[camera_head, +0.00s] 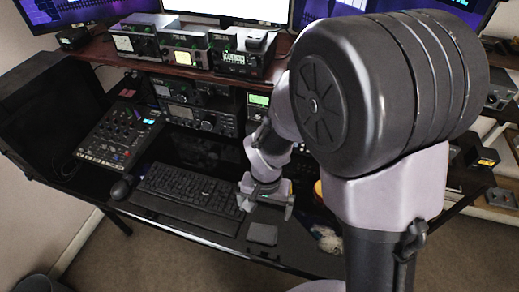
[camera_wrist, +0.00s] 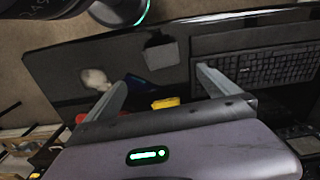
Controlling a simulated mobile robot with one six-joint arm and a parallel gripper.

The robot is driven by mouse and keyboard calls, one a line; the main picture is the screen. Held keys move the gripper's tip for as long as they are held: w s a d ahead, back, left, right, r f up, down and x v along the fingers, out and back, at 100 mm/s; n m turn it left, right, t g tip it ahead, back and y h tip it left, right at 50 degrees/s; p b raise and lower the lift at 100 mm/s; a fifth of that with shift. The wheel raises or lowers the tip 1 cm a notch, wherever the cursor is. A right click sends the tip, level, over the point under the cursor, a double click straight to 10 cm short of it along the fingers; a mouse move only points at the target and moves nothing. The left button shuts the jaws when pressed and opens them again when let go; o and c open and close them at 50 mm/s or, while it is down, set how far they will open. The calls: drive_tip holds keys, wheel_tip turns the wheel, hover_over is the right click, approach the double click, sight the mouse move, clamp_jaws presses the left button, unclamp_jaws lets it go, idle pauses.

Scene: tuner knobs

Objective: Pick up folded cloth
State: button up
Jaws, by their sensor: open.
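A small dark grey square, which looks like the folded cloth (camera_head: 262,234), lies flat near the front edge of the black desk (camera_head: 200,222). It also shows in the wrist view (camera_wrist: 161,54), ahead of the fingers and between their lines. My gripper (camera_head: 266,205) is open and empty, pointing down above the desk just behind the cloth. In the wrist view its two fingers (camera_wrist: 161,78) are spread wide, with nothing between them. No contact with the cloth shows.
A keyboard (camera_head: 188,188) lies left of the cloth, with a mouse (camera_head: 121,188) and a mixer (camera_head: 120,135) further left. A whitish object (camera_wrist: 95,78) and a yellow item (camera_wrist: 166,102) are near my fingers. Radios (camera_head: 195,112) stand behind. My arm hides the desk's right part.

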drive_tip(key=b, duration=0.5)
hover_over(262, 235)
drive_tip(key=f, duration=1.3)
drive_tip(key=shift+w+d, duration=0.1)
drive_tip(key=shift+d, duration=0.1)
drive_tip(key=f+b, duration=0.3)
drive_tip(key=f, duration=0.2)
drive_tip(key=shift+a+f, duration=0.1)
drive_tip(key=shift+a, duration=0.1)
drive_tip(key=shift+s+r, duration=0.2)
drive_tip(key=c, duration=1.1)
